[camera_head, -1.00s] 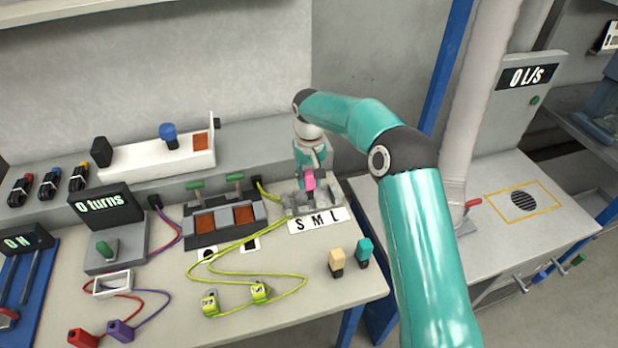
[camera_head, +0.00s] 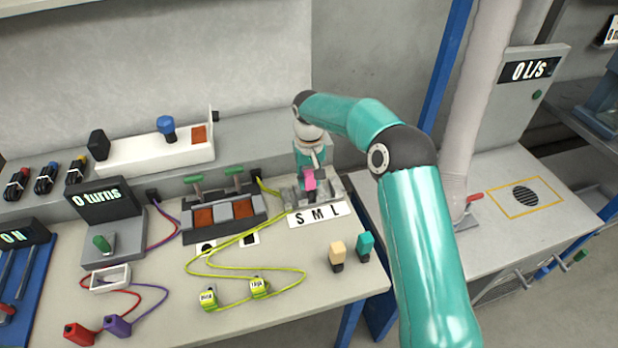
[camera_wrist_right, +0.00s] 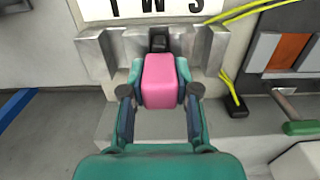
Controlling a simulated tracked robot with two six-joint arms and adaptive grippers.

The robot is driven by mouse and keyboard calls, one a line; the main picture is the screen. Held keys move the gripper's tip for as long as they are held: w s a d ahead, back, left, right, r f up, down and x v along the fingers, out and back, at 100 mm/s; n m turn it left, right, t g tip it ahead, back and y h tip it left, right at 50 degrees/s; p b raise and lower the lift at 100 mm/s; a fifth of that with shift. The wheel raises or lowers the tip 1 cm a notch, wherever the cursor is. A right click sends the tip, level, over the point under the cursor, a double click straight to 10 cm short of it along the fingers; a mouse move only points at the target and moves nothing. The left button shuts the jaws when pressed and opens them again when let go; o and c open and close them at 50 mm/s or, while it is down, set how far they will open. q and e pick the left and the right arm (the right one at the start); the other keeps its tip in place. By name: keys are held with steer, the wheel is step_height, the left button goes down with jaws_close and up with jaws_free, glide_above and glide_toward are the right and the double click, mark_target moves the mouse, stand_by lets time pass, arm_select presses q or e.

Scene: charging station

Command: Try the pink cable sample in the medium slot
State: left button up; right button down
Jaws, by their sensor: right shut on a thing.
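The pink cable sample (camera_head: 309,179) is between the fingers of my right gripper (camera_head: 310,174), which is shut on it. It is at the grey slot block (camera_head: 332,186) with the S M L label (camera_head: 318,215) in front. In the right wrist view the pink sample (camera_wrist_right: 160,81) sits between the two fingers of my right gripper (camera_wrist_right: 160,88), in line with the middle slot, under the label's M. A dark part shows in the slot (camera_wrist_right: 158,42) just past the sample. How deep the sample sits cannot be told. My left gripper is not in view.
A beige sample (camera_head: 337,255) and a teal sample (camera_head: 365,246) stand on the table (camera_head: 300,290) in front of the block. Yellow cables (camera_head: 250,272) lie to the left. A box with orange and grey panels (camera_head: 222,213) stands left of the block.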

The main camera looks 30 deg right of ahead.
steer(key=shift+f, duration=0.4)
steer(key=c, duration=0.8)
jaws_free()
step_height(320, 180, up, 12)
